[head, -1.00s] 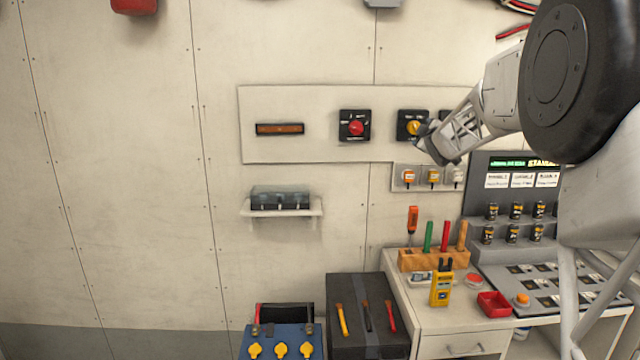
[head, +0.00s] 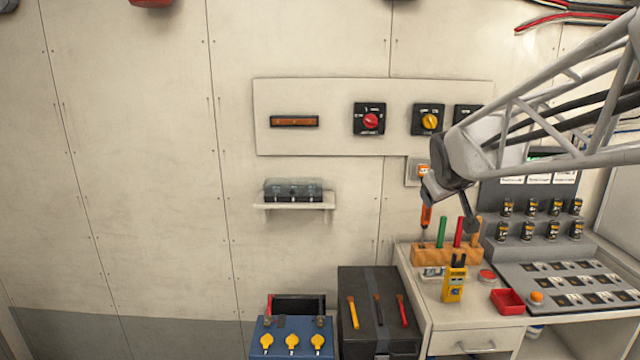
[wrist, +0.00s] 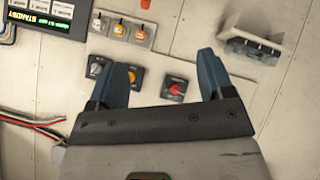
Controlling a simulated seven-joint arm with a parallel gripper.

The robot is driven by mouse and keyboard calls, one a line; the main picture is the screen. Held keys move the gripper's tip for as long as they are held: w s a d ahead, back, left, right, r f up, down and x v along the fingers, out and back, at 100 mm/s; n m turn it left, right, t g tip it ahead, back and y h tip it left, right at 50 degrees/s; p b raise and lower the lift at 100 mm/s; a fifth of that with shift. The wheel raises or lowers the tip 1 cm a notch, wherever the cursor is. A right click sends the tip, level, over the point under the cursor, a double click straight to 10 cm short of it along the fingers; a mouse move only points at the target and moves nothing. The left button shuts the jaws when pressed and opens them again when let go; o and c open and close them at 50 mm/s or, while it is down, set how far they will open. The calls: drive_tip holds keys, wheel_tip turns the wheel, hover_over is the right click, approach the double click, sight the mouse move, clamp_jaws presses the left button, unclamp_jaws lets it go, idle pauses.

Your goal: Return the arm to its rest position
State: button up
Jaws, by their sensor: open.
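My gripper shows in the wrist view (wrist: 165,78) with its two blue-grey fingers spread wide and nothing between them. Beyond the fingers, the wall panel shows a red rotary switch (wrist: 174,88) and a yellow one, partly covered by a finger. In the head view my arm comes in from the right edge.
A workbench (head: 470,342) holds a yellow meter (head: 454,283), a red tray (head: 507,301) and a sloped card panel. A black case (head: 375,335) and a blue battery box (head: 291,351) stand left of it. A shelf (head: 295,206) is on the wall.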

drive_tip(key=s+a+f+m+g, duration=0.1)
drive_tip(key=s+f, duration=0.3)
drive_tip(key=s, duration=0.7)
drive_tip(key=s+a+f+m+g+y, duration=0.1)
drive_tip(key=s+a+f+g, duration=0.2)
drive_tip(key=s, duration=0.8)
drive_tip(key=s+a+f+m+g+y, duration=0.1)
drive_tip(key=s+a+f+g, duration=0.2)
drive_tip(key=s+f, duration=0.4)
drive_tip(key=s+a, duration=0.1)
drive_tip(key=s, duration=0.3)
drive_tip(key=shift+s+m, duration=0.3)
drive_tip(key=shift+m, duration=0.1)
